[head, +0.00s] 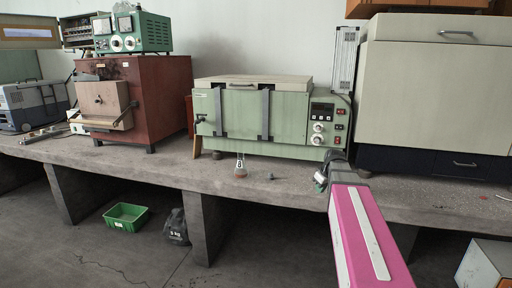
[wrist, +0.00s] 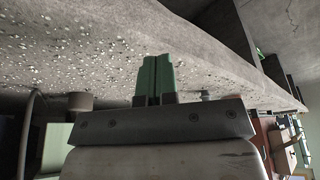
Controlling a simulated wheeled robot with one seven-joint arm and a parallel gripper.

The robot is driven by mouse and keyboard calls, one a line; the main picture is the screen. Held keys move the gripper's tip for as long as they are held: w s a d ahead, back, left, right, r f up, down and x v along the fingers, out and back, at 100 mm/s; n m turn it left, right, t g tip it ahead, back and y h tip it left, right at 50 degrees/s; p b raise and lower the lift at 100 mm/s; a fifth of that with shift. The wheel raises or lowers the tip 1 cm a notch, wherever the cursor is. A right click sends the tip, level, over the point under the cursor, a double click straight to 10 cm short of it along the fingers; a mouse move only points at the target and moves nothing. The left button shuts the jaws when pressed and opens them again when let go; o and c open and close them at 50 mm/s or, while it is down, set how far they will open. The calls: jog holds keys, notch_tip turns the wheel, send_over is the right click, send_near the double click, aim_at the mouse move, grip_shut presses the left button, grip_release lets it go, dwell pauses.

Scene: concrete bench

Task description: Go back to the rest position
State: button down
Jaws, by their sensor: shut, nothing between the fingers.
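My gripper (head: 321,181) is at the front edge of the concrete bench (head: 140,163), in front of the green oven's right end. In the wrist view its two green fingers (wrist: 155,78) are together with nothing between them. The speckled bench surface (wrist: 70,50) fills much of that view beyond the fingers. My pink arm link reaches up to it from the bottom right of the head view.
A small flask marked 8 (head: 240,168) and a small grey piece (head: 271,176) stand left of my gripper. The green oven (head: 285,115), red furnace (head: 163,85) and white cabinet (head: 435,95) line the back. A green bin (head: 126,217) sits on the floor.

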jog(key=s+a+f+m+g+h, duration=0.1)
jog(key=s+a+f+m, duration=0.2)
jog(key=s+f, duration=0.6)
jog(key=s+a+f+m+g+h, duration=0.1)
jog(key=s+a+f+m+g, duration=0.1)
jog(key=s+a+f, duration=0.4)
jog(key=s+f+m, duration=0.1)
jog(key=s+f, duration=0.2)
jog(key=s, duration=0.1)
jog(key=shift+a+f, duration=0.2)
jog(key=shift+a, duration=0.15)
